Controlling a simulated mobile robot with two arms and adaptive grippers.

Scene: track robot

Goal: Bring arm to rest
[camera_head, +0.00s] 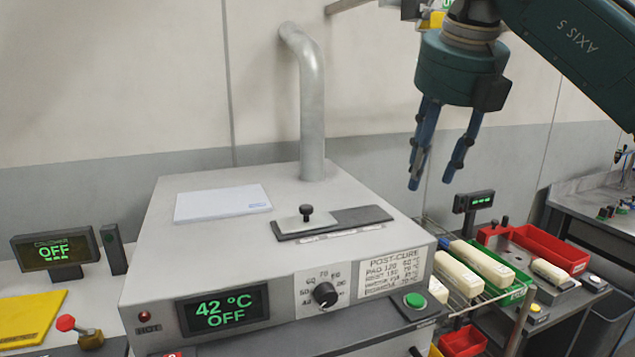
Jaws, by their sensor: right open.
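My right gripper (431,182) hangs from the dark green arm (570,45) at the upper right. Its blue fingers point down, spread apart, with nothing between them. It is in the air above and to the right of the post-cure oven (240,235), touching nothing that I can see. The arm link marked AXIS 5 enters from the top right corner. My left gripper is not in this view.
The oven shows 42 °C OFF and has a pipe (312,110) rising behind its top. A rack with pale blocks (460,275) and red trays (550,248) stand to the right. A yellow pad (30,318) lies at lower left.

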